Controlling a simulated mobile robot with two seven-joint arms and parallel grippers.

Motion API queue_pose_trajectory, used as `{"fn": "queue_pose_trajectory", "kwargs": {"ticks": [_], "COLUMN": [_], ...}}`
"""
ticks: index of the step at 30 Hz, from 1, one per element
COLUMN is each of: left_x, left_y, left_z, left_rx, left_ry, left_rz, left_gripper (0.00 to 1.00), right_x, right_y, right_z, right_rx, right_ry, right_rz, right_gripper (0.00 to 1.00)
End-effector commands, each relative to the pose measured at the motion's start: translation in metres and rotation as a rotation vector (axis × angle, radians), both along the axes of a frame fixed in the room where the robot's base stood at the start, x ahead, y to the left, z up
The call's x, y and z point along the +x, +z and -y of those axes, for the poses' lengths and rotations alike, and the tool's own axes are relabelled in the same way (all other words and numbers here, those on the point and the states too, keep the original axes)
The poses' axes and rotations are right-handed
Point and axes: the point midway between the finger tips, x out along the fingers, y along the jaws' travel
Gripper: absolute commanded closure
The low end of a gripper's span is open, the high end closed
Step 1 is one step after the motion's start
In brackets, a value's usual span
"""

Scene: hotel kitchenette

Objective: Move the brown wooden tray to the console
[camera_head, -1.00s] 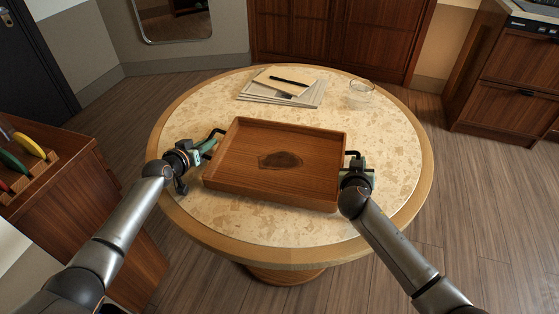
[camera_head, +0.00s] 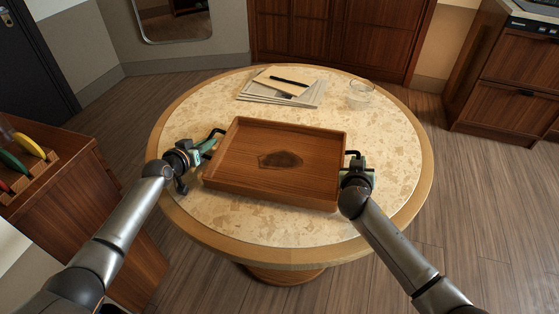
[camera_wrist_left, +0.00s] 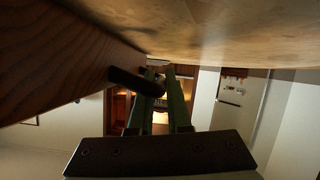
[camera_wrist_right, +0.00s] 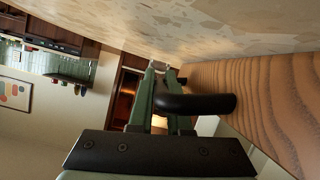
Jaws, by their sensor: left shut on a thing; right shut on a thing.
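The brown wooden tray (camera_head: 250,170) is on the round stone-topped table, with a dark patch in the middle of its floor and nothing else in it. It has a black handle at each side. My left gripper (camera_head: 209,143) is shut on the tray's left handle (camera_wrist_left: 137,82). My right gripper (camera_head: 352,166) is shut on the right handle (camera_wrist_right: 198,104). The tray's sides also show in the left wrist view (camera_wrist_left: 60,60) and the right wrist view (camera_wrist_right: 270,95). I cannot tell whether the tray is touching the tabletop. I cannot identify the console with certainty.
The round table (camera_head: 400,190) also holds papers with a pen (camera_head: 282,86) and a clear glass (camera_head: 360,93) behind the tray. A wooden cabinet (camera_head: 80,190) with a rack of coloured-handled items stands at left. Drawers (camera_head: 510,95) stand at right. Floor at right is clear.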

Motion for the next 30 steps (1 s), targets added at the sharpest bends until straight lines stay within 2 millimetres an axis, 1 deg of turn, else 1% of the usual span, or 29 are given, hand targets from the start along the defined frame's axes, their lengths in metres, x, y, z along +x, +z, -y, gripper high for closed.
{"fn": "queue_pose_trajectory", "kwargs": {"ticks": [8,18,21,30], "left_x": [0.0,0.0,0.0,0.0], "left_y": [0.012,0.043,0.048,0.05], "left_z": [-0.001,-0.001,-0.001,-0.001], "left_rx": [0.001,0.002,0.002,0.002], "left_ry": [0.001,0.001,0.001,0.001], "left_rz": [0.0,-0.001,-0.001,-0.001], "left_gripper": [1.0,1.0,1.0,1.0], "right_x": [0.001,0.001,0.001,0.001], "right_y": [0.014,0.045,0.05,0.052], "right_z": [0.001,0.001,0.001,0.002], "right_rx": [-0.001,0.0,0.0,-0.001], "right_ry": [-0.002,-0.003,-0.003,-0.002], "right_rz": [0.006,0.005,0.004,0.003], "right_gripper": [1.0,1.0,1.0,1.0]}}
